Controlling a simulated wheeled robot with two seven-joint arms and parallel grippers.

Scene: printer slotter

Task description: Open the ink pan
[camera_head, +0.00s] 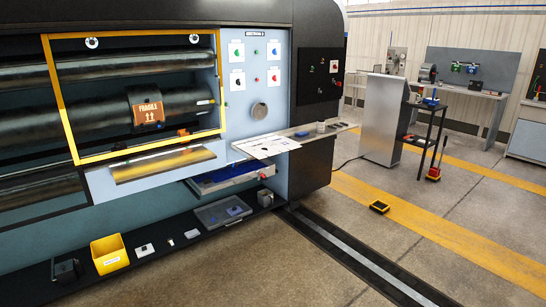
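No part labelled as the ink pan can be read. A shallow grey tray with blue inside (228,178) sits low in the machine, below a white sheet. A long metallic flap or pan with a yellowish sheen (165,163) slopes out below the yellow-framed window (62,105); I cannot tell which of the two is the ink pan. Neither of my grippers is in view.
Dark rollers lie behind the window, one with a FRAGILE plate (148,113). A shelf (322,132) juts right with a white sheet (266,145). The low ledge holds a yellow bin (108,254) and a clear-lidded box (222,211). Floor in front is clear.

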